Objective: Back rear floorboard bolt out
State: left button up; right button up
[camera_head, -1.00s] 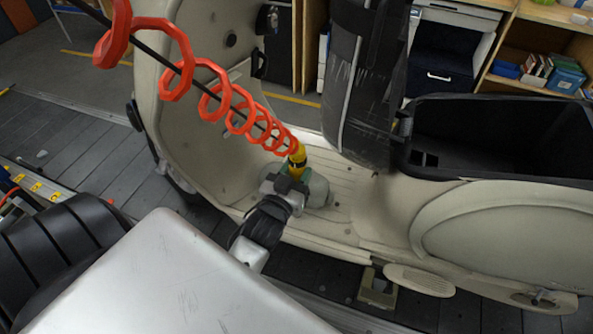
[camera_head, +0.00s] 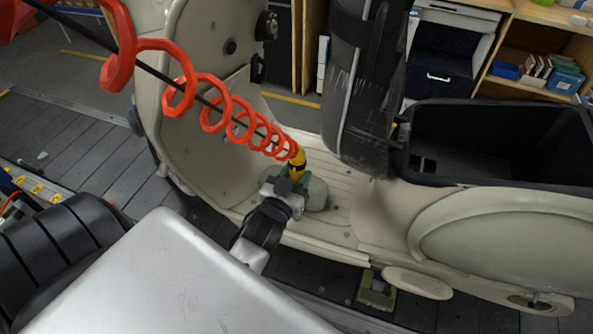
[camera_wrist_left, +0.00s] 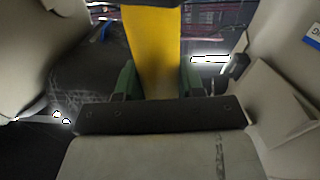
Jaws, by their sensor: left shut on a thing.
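My left gripper (camera_head: 292,180) is shut on a yellow tool (camera_head: 298,164) that hangs from a red coiled cord (camera_head: 222,110) around a dark cable. The gripper and tool are over the beige scooter floorboard (camera_head: 345,220). In the left wrist view the yellow tool body (camera_wrist_left: 153,45) stands between two green-padded fingers (camera_wrist_left: 156,82). A rounded grey-green shape (camera_head: 317,195) shows beside and below the gripper, partly hidden by it. The tool's lower end is hidden. Small dark spots dot the floorboard, but I cannot tell which is the rear bolt. My right gripper is not in view.
The scooter's beige leg shield (camera_head: 200,120) rises left of the tool. A scuffed black seat (camera_head: 360,90) stands upright close on the right, beside an open black bin (camera_head: 500,145). Shelves (camera_head: 545,55) stand behind.

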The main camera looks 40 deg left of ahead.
aim_at(293, 160)
pick_arm(q)
jog(key=shift+w+r+p, duration=0.1)
jog(key=shift+p, duration=0.35)
dwell(1.1)
jog(key=shift+r+p, duration=0.6)
jog(key=shift+p, duration=0.1)
dwell(0.3)
notch_tip(293, 160, up, 6)
jog(key=p, duration=0.5)
jog(key=shift+f+p, duration=0.2)
jog(key=shift+p, duration=0.1)
